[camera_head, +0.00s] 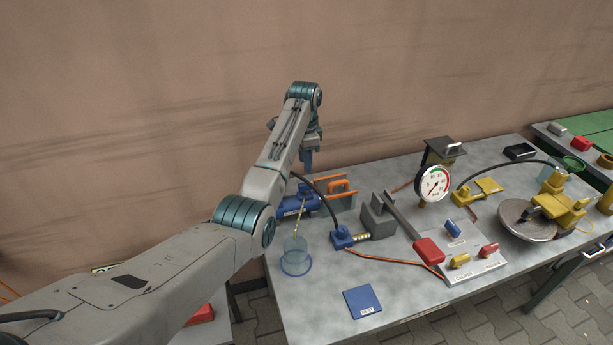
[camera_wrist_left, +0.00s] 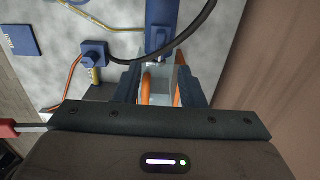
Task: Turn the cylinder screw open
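A blue cylinder unit (camera_head: 297,203) lies near the back left of the grey table, with a black hose running from it. Beside it stands a pale, see-through block with an orange handle (camera_head: 341,187). I cannot make out a separate screw. My left gripper (camera_head: 308,164) points down above the blue unit and the block. In the left wrist view its two dark fingers (camera_wrist_left: 165,88) are apart, with the pale block and orange handle seen between them and the blue unit (camera_wrist_left: 162,22) just beyond. Whether they touch anything is unclear. My right gripper is out of view.
A clear beaker (camera_head: 295,250) stands at the table's left edge. A blue hose block (camera_head: 343,238), a grey block with a red-handled lever (camera_head: 428,250) and a dial gauge (camera_head: 433,184) are to the right. A blue plate (camera_head: 362,301) lies in front, with bare table around it.

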